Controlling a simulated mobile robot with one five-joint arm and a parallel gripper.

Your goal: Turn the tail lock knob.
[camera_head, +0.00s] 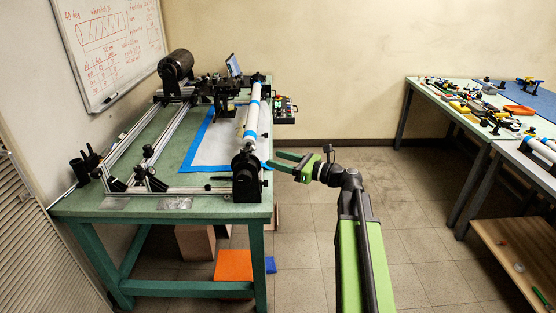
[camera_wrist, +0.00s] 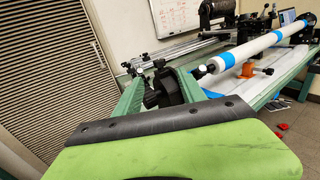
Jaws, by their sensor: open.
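The black tailstock (camera_head: 246,178) stands at the near right corner of the green table, at the near end of the white tube (camera_head: 252,118) with blue bands. My gripper (camera_head: 274,159) is open just right of the tailstock, its green fingers pointing left towards it. In the wrist view, dark tailstock parts (camera_wrist: 172,88) show between and behind the two fingers of my gripper (camera_wrist: 160,76). A small dark knob-like part (camera_wrist: 151,98) appears between the fingers; I cannot tell whether it is the lock knob or whether anything touches it.
The green table (camera_head: 150,208) carries an aluminium rail frame (camera_head: 135,190) and a black drum (camera_head: 176,66). A second table (camera_head: 440,97) with many small tools stands at the right. The floor between (camera_head: 380,180) is clear. An orange box (camera_head: 234,264) lies under the table.

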